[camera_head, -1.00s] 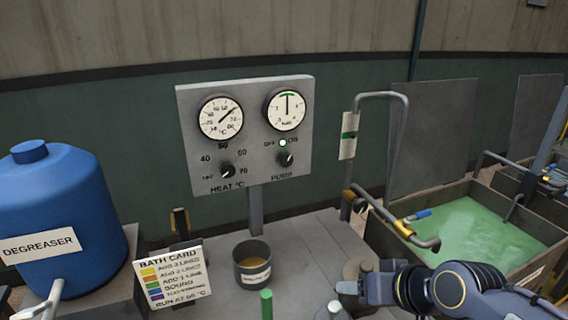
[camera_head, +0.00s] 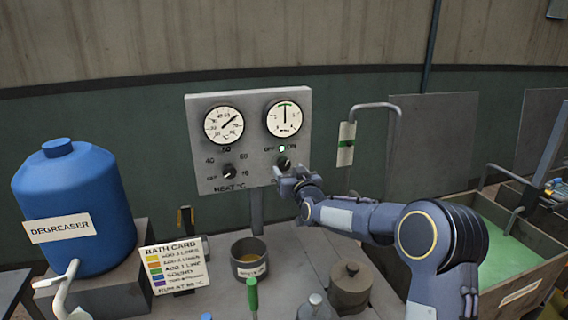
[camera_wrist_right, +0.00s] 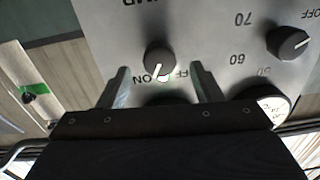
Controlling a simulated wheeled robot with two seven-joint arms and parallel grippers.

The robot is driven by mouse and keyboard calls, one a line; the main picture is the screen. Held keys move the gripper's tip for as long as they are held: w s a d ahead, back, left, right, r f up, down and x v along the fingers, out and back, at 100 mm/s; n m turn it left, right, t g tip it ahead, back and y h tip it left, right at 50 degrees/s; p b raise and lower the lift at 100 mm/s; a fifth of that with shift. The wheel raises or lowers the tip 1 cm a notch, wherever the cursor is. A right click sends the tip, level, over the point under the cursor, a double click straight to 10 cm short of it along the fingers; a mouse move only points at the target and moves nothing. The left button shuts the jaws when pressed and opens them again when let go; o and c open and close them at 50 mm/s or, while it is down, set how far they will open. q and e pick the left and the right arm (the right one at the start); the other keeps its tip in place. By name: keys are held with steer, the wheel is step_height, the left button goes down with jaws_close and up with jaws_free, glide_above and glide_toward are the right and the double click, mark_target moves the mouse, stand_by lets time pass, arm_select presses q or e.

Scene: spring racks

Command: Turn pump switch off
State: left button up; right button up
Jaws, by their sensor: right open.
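The pump switch is a black knob (camera_head: 285,162) low on the right of the grey control panel (camera_head: 200,130). It also shows in the right wrist view (camera_wrist_right: 159,57), upside down, with its white pointer line towards the ON side. My right gripper (camera_head: 288,172) is at the panel, just below the knob in the head view. In the wrist view its open fingers (camera_wrist_right: 160,73) stand apart on either side of the knob's line, with nothing held. Contact cannot be told. My left gripper is out of view.
The heat knob (camera_head: 229,171) sits to the left on the same panel, with two gauges above. A pipe (camera_head: 352,140) with a green-marked tag stands at right. A cup (camera_head: 249,262), lidded pot (camera_head: 349,288) and bath card (camera_head: 175,266) occupy the bench below.

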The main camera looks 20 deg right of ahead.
mark_target(285, 165)
steer(key=shift+w+a+p, duration=0.1)
steer(key=shift+w+p, duration=0.55)
steer(key=shift+w, duration=1.55)
steer(key=shift+c, duration=0.5)
steer(key=c, duration=0.9)
steer(key=shift+f+n+b, duration=0.15)
steer(key=shift+n+b, duration=0.45)
steer(key=shift+b, duration=0.4)
steer(key=n+b, duration=0.6)
steer(key=shift+a, duration=0.1)
steer(key=shift+n+b, duration=1.1)
steer(key=shift+n, duration=0.1)
steer(key=shift+n+b, duration=0.6)
steer(key=shift+n, duration=0.5)
steer(key=o, duration=1)
